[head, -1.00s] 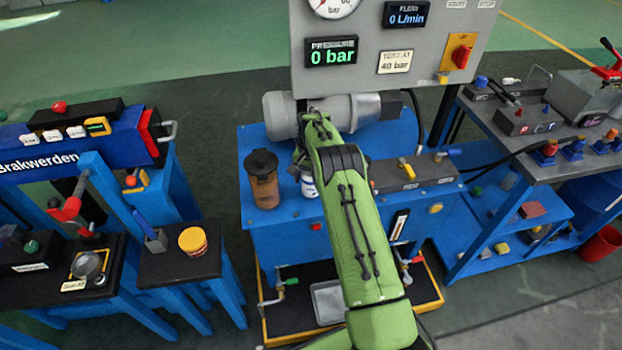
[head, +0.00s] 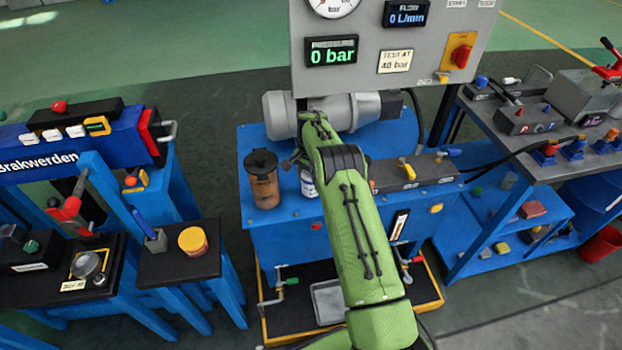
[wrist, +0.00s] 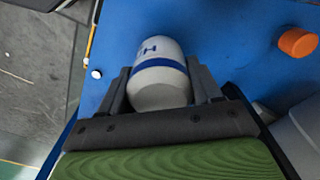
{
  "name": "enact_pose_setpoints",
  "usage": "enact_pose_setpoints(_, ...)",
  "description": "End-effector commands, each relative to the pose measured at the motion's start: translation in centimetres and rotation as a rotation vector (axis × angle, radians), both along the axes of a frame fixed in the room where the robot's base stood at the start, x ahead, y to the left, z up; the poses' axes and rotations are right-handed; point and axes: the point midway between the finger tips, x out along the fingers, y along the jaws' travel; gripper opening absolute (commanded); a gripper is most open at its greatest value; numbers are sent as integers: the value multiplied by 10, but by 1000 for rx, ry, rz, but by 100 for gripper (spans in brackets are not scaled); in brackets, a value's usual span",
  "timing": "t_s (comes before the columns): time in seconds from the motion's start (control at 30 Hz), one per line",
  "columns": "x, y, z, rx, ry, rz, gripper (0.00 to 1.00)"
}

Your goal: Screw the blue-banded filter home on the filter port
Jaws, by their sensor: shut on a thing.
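The blue-banded filter (wrist: 158,72) is a white rounded canister with a blue band and dark lettering. In the wrist view it sits between the two dark fingers of my gripper (wrist: 162,88), which is shut on it. In the head view a small part of the filter (head: 308,184) shows at the left of my green arm, over the blue bench top. My arm hides most of the filter and the gripper there. The filter port is hidden, so I cannot tell how the filter sits on it.
A brown canister with a dark lid (head: 262,180) stands on the blue bench left of my arm. A grey motor (head: 281,116) lies behind. A valve block (head: 405,172) is at the right. An orange cap (wrist: 297,42) shows in the wrist view.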

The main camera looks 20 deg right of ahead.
Motion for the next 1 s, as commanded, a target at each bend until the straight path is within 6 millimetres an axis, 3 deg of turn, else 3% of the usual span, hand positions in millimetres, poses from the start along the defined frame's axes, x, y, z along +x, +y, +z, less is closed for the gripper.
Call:
enact_pose_setpoints(0.1, 1, 0, 0, 0, -2, -132, 21)
enact_pose_setpoints(0.3, 1, 0, 0, -1, -3, -137, 21)
enact_pose_setpoints(0.4, 1, 0, -1, 1, -3, -316, 21)
enact_pose_setpoints(0.43, 1, 0, -1, -1, -3, -303, 68)
enact_pose_setpoints(0.6, 0, 0, 0, -1, -1, -295, 93)
enact_pose_setpoints(1.0, 0, 0, -1, 0, 0, -292, 93)
